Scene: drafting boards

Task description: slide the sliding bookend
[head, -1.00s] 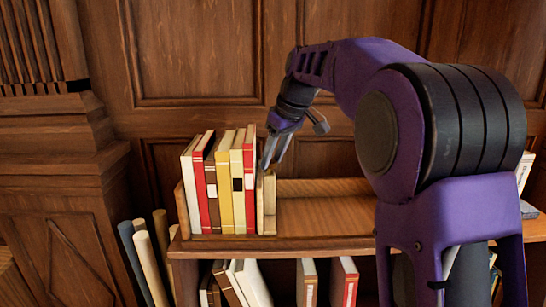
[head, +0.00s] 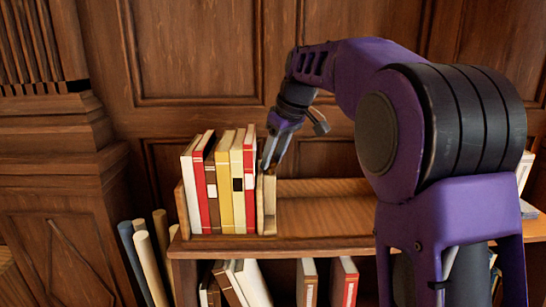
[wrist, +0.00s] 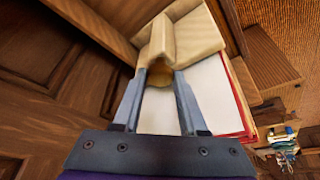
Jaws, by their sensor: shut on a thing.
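The sliding bookend (head: 269,208) is a tan wooden piece standing upright on the shelf, at the right end of a row of books (head: 225,190). In the wrist view the bookend (wrist: 190,38) shows at the top, with a raised ridge running toward my fingers. My gripper (head: 268,167) reaches down from above to the bookend's top. In the wrist view my gripper's (wrist: 160,76) two fingers sit on either side of the bookend's upright part and are shut on it. The exact contact is partly hidden by the fingers.
The shelf (head: 325,212) is bare to the right of the bookend. A wooden end piece (head: 181,208) stands left of the books. Wood panelling (head: 195,50) rises behind. More books (head: 250,282) stand below, and several rolls (head: 148,262) lean at the left.

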